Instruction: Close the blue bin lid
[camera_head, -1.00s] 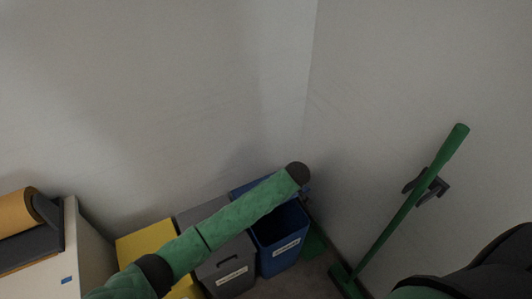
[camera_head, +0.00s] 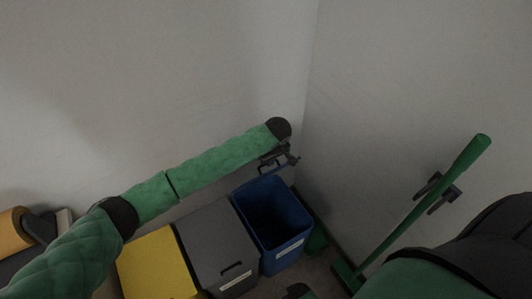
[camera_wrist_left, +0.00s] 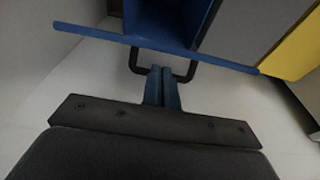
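The blue bin (camera_head: 290,247) stands in the corner with its top open and its dark inside showing. Its lid is hard to make out in the head view. In the left wrist view a blue panel edge, apparently the lid's (camera_wrist_left: 100,35), crosses the top with a black loop handle (camera_wrist_left: 137,66) on it. My left gripper (camera_head: 288,157) is above the bin's back edge by the wall. In the left wrist view its fingers (camera_wrist_left: 162,70) are together, their tips overlapping the handle's bar; I cannot tell whether they touch it.
A grey bin (camera_head: 215,245) and a yellow bin (camera_head: 155,265), both with lids down, stand left of the blue one. A green-handled tool (camera_head: 415,215) leans at the right wall by a dark wall bracket (camera_head: 446,200). Walls close off the back and right.

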